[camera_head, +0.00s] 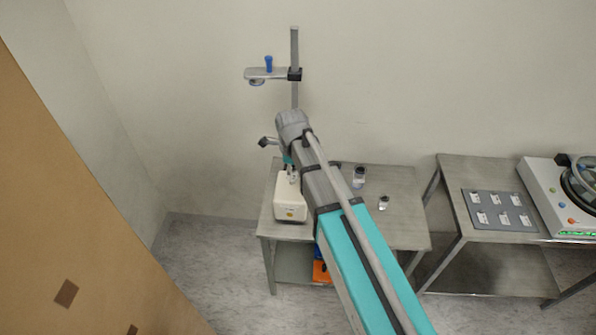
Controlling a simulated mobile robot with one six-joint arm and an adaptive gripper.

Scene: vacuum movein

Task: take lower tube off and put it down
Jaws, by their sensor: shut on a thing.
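My arm reaches in from the lower right and covers the lower part of a stand pole (295,50) at the wall. My gripper (291,172) shows small and partly hidden beyond the arm's end, just above a white box-shaped device (290,203). It is shut on what appears to be the lower tube, too small and covered to make out clearly. A blue-topped piece (268,63) stands in a grey holder (259,73) high on the pole. A small dark-ended part (267,142) juts out left of my arm's end.
The device stands on the left of a steel table (408,205). Two small glass-like items (359,176) and (383,202) stand right of my arm. A second table (478,166) bears a grey plate (497,210) and a white machine (545,190). A brown panel (70,220) fills the left.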

